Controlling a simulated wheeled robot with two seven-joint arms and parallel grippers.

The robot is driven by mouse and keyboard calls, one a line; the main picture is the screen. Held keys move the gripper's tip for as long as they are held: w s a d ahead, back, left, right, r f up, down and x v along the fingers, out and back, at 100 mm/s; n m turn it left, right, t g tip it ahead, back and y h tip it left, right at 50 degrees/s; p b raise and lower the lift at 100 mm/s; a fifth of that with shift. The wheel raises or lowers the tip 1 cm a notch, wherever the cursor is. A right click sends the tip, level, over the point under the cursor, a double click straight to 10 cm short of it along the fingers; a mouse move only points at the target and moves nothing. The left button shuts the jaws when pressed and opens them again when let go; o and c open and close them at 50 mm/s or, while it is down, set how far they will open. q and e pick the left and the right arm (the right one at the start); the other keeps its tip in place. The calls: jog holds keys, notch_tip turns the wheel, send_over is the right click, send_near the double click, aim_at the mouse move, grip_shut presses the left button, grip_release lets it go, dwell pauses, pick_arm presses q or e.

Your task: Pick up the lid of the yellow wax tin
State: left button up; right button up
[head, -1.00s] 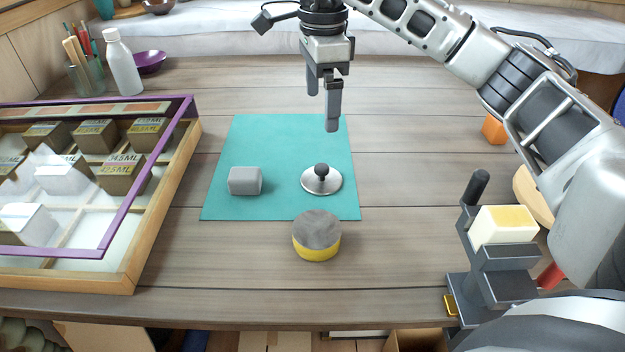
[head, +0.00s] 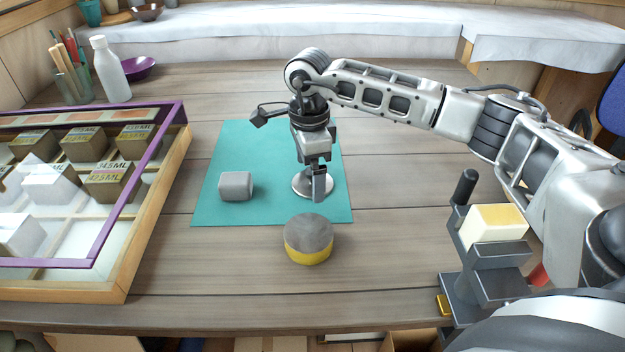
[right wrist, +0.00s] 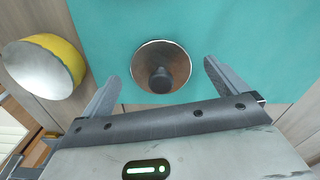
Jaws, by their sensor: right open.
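A round silver lid with a dark knob (head: 301,184) lies on the teal mat, partly hidden by my right gripper in the head view. In the right wrist view, the lid (right wrist: 178,57) and its knob lie between the two fingers. The yellow tin (head: 309,250) stands on the table just in front of the mat, with a grey top; it also shows at the left of the right wrist view (right wrist: 68,55). My right gripper (head: 319,188) is open, pointing down over the lid, with a finger on either side of the knob. My left gripper is out of view.
A grey block (head: 235,186) lies on the teal mat (head: 225,150), left of the lid. A purple-framed case (head: 150,240) fills the left side. A dark stand with a cream block (head: 492,223) is at right. A white bottle (head: 111,75) stands at back left.

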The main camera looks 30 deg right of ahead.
jog(key=shift+f, duration=0.65)
jog(key=c, duration=1.1)
jog(key=shift+r, duration=0.1)
